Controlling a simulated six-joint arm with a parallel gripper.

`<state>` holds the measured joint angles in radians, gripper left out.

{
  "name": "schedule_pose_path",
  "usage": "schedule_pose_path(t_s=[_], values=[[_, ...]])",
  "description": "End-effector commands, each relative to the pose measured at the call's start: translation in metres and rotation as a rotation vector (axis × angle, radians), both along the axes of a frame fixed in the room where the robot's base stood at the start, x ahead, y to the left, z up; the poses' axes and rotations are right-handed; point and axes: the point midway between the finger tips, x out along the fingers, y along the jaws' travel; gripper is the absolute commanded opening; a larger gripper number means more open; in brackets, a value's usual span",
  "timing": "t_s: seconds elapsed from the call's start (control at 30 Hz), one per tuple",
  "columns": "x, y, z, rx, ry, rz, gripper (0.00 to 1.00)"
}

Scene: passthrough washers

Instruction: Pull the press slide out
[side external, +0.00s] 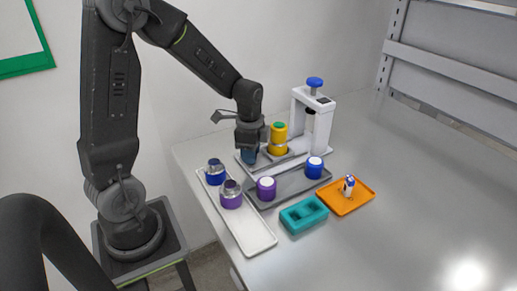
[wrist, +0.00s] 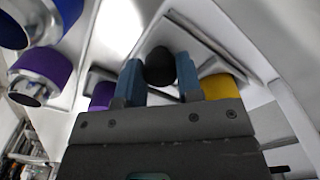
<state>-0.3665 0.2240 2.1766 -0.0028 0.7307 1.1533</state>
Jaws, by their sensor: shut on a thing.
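The white press (side external: 326,122) stands at the back of the table, with a blue knob (side external: 315,82) on top. Its pale slide (side external: 302,145) reaches out to the left at the base. A yellow cylinder with a green top (side external: 279,138) stands at the slide's outer part; its yellow side also shows in the wrist view (wrist: 222,88). My gripper (side external: 249,154) is low at the slide's left end. In the wrist view its blue fingers (wrist: 160,75) are shut on a black round knob (wrist: 160,58). The fingers hide the knob in the side view.
A white tray (side external: 251,236) holds two capped cylinders, blue (side external: 215,177) and purple (side external: 231,200). A grey tray (side external: 291,186) carries purple (side external: 266,192) and blue (side external: 313,171) pieces. The table's right is clear.

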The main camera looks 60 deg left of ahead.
Motion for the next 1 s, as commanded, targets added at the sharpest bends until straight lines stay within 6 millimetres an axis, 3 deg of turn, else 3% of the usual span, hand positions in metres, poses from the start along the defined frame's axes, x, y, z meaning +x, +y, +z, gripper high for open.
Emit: schedule_pose_path(t_s=[0.2,0.23,0.47,0.77,1.0], values=[[-0.005,0.0,0.0,-0.002,0.016,-0.001,0.0],[-0.005,0.0,0.0,-0.002,0.016,-0.001,0.36],[-0.004,0.0,0.0,-0.002,0.013,-0.001,0.58],[-0.002,0.0,0.002,-0.001,0.01,-0.001,0.59],[-0.001,0.0,0.038,0.001,0.004,-0.001,0.59]])
